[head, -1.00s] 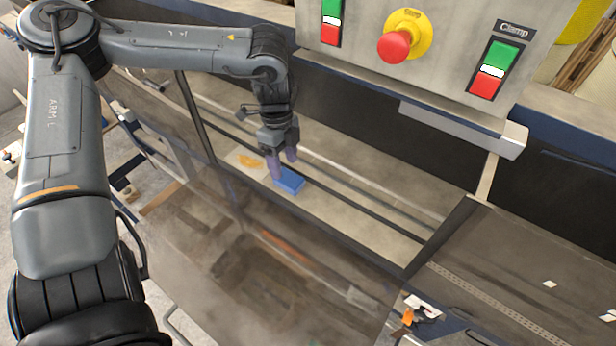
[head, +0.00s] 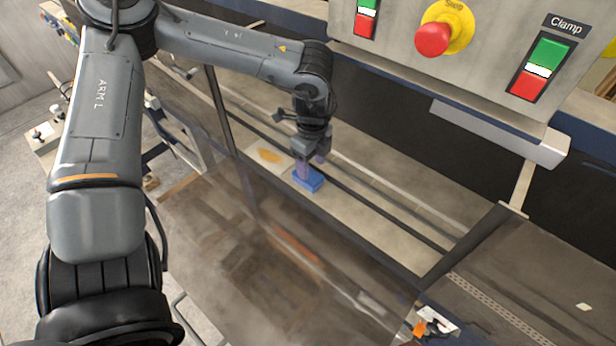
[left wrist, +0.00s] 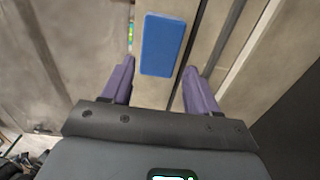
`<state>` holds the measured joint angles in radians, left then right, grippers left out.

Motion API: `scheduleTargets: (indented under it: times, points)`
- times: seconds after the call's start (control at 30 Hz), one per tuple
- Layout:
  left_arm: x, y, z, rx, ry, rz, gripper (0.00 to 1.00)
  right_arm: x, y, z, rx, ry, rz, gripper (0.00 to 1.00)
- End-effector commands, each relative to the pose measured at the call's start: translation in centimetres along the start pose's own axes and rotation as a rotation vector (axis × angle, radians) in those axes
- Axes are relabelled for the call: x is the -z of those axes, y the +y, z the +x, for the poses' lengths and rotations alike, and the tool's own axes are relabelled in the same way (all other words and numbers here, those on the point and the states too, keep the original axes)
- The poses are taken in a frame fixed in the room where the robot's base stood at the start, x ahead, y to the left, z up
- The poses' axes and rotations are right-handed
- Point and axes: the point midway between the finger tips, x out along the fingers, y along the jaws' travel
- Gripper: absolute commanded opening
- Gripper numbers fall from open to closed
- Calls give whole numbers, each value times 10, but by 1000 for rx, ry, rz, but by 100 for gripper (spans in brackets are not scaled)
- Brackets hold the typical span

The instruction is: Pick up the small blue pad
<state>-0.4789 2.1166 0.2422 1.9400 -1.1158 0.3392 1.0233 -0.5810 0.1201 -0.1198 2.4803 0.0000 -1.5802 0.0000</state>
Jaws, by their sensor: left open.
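The small blue pad (head: 308,180) lies on the pale strip of the machine bed, just below my left gripper (head: 311,166) in the head view. In the left wrist view the blue pad (left wrist: 162,45) is a blue rectangle just ahead of the fingertips, roughly centred between the two purple fingers. My left gripper (left wrist: 158,66) is open there, with nothing between its fingers. How high the fingertips are above the pad is hard to tell. My right gripper is not in view.
An orange-marked pale patch (head: 270,157) lies left of the pad. Dark rails run along the bed. A control panel with a red stop button (head: 432,39) and Clamp buttons (head: 540,70) hangs above. A clear cover (head: 290,265) is in front.

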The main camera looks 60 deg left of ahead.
Motion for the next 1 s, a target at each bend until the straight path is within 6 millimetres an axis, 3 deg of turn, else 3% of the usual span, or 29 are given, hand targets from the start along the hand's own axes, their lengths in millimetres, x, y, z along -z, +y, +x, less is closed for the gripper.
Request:
scheduleTargets:
  times: [0.33, 0.67, 0.9, 1.0]
  points:
    - [0, 2, 39, -4, -1, -1, 60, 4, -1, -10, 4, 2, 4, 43]
    - [0, 2, 45, 0, 1, -1, 60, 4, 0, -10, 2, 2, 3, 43]
    - [0, 2, 45, 0, 1, -1, 26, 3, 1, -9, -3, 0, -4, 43]
    - [0, 2, 45, 0, 1, -1, 23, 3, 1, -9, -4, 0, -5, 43]
